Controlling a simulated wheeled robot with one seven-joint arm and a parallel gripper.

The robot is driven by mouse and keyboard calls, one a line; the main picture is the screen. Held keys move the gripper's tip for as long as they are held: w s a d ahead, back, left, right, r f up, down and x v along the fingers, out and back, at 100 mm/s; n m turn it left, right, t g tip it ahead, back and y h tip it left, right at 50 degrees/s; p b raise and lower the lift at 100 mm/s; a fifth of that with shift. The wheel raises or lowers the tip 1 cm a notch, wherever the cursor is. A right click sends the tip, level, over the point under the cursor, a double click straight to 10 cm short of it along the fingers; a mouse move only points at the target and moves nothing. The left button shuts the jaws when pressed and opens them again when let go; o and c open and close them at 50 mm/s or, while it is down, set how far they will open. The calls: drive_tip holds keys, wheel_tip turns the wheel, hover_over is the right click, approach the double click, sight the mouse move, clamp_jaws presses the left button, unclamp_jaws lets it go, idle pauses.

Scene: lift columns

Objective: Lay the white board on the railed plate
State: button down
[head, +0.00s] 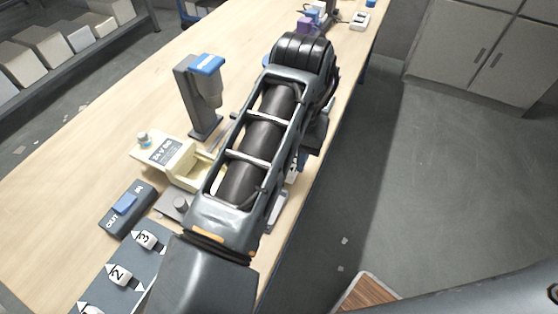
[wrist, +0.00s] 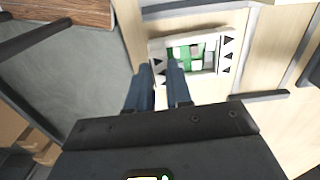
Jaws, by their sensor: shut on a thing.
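The white board (wrist: 226,48) shows in the wrist view, with black triangles along its edges and green and pale patches in its middle. My gripper (wrist: 160,70) has its two blue-grey fingers at the board's near left edge and is shut on it. Grey bars (wrist: 258,97) lie on the pale wood beyond and beside the board; I cannot tell whether they are the plate's rails. In the head view my arm hides the gripper and most of the area under it.
A grey stand with a blue top (head: 206,95), a cream device (head: 168,158), an OUT/IN switch box (head: 127,208) and a numbered panel (head: 122,270) stand on the wooden bench (head: 75,180). Small items sit at its far end. Open floor (head: 400,190) lies to the right.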

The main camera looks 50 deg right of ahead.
drive_tip(key=shift+r+p, duration=1.8)
drive_tip(key=shift+p, duration=0.65)
drive_tip(key=shift+r, duration=0.95)
